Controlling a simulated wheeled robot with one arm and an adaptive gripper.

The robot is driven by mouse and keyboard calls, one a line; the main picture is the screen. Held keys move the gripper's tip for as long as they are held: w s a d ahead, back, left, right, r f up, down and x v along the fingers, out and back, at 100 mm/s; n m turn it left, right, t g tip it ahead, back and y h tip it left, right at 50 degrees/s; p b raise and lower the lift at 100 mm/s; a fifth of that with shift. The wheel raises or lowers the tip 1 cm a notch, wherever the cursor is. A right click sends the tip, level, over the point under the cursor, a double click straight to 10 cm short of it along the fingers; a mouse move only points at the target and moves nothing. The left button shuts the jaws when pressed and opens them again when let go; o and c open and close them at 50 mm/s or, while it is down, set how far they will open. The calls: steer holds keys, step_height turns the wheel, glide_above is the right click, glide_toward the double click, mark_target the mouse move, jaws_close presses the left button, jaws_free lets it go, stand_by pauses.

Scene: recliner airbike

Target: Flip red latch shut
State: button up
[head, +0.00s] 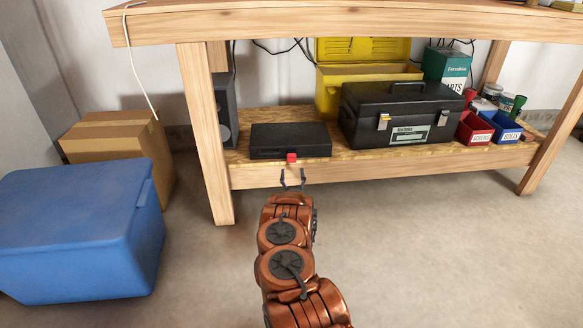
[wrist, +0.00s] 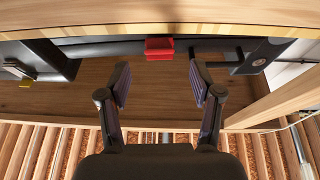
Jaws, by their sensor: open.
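The red latch (head: 291,158) is a small red block at the front edge of a flat black case (head: 278,139) on the bench's lower shelf. My gripper (head: 293,175) is in front of the shelf edge, a little below the latch in the head view. The wrist view looks upside down. There the red latch (wrist: 159,48) lies beyond my gripper (wrist: 160,80), roughly in line with the gap between the fingers. The fingers are spread and empty, and look apart from the latch.
A black toolbox (head: 400,118) stands right of the case, with red (head: 475,130) and blue (head: 505,127) bins beyond it. A dark speaker (head: 224,108) and a bench leg (head: 207,140) are on the left. A blue tub (head: 75,235) sits on the floor. The right floor is clear.

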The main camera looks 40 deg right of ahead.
mark_target(292, 162)
steer(key=b+x, duration=0.1)
steer(key=x, duration=0.4)
steer(key=shift+f+b, duration=0.1)
steer(key=shift+b, duration=0.3)
steer(key=c, duration=1.2)
steer(key=shift+o, duration=0.2)
